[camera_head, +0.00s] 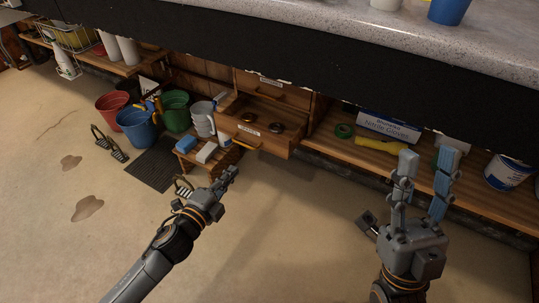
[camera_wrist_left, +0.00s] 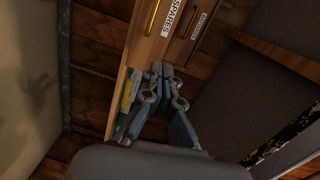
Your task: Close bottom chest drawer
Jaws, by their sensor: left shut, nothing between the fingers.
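A wooden chest (camera_head: 272,92) stands under the counter. Its lower visible drawer (camera_head: 262,143) is pulled out, with a label and brass handle on its front and two small dark items inside. The drawer above it looks shut. My left gripper (camera_head: 233,171) is shut and empty, just below and left of the open drawer's front. In the left wrist view, its closed fingertips (camera_wrist_left: 161,70) appear close to a labelled drawer front (camera_wrist_left: 172,25); whether they touch is unclear. My right gripper (camera_head: 427,165) is open and empty before the shelf at right.
Red, blue and green buckets (camera_head: 174,108) stand further left. The right shelf (camera_head: 340,148) holds a glove box, tape and a can. The floor in front is mostly clear.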

